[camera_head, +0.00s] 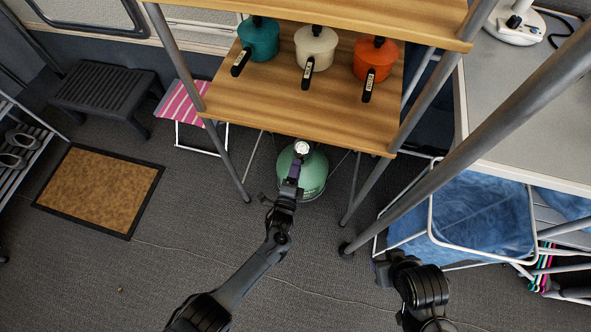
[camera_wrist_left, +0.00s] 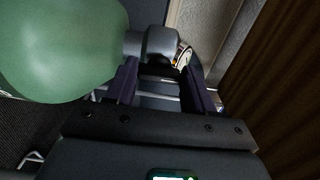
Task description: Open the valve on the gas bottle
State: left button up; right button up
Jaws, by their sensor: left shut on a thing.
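The green gas bottle (camera_head: 312,177) stands upright on the floor under the wooden shelf. It fills the upper left of the left wrist view (camera_wrist_left: 60,45). Its grey valve (camera_wrist_left: 160,42) and a round gauge (camera_head: 301,147) are at its top. My left gripper (camera_head: 294,172) reaches the top of the bottle from the front. In the wrist view its two purple fingers (camera_wrist_left: 165,78) are on either side of the valve part, shut on it. The exact contact is partly hidden. My right arm shows at the lower right, but its fingertips cannot be made out.
The wooden shelf (camera_head: 290,75) with teal (camera_head: 259,40), cream (camera_head: 316,46) and orange (camera_head: 375,60) pots is just above the bottle. Metal legs stand on both sides. A blue-seated chair (camera_head: 480,217) is at right. The floor at left front is clear.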

pick_arm(q)
jog(key=o, duration=1)
jog(key=shift+o, duration=0.2)
jog(key=shift+s, duration=0.1)
jog(key=p+v, duration=0.6)
jog(key=v, duration=0.4)
jog(key=shift+s, duration=0.3)
jog(key=shift+a, duration=0.1)
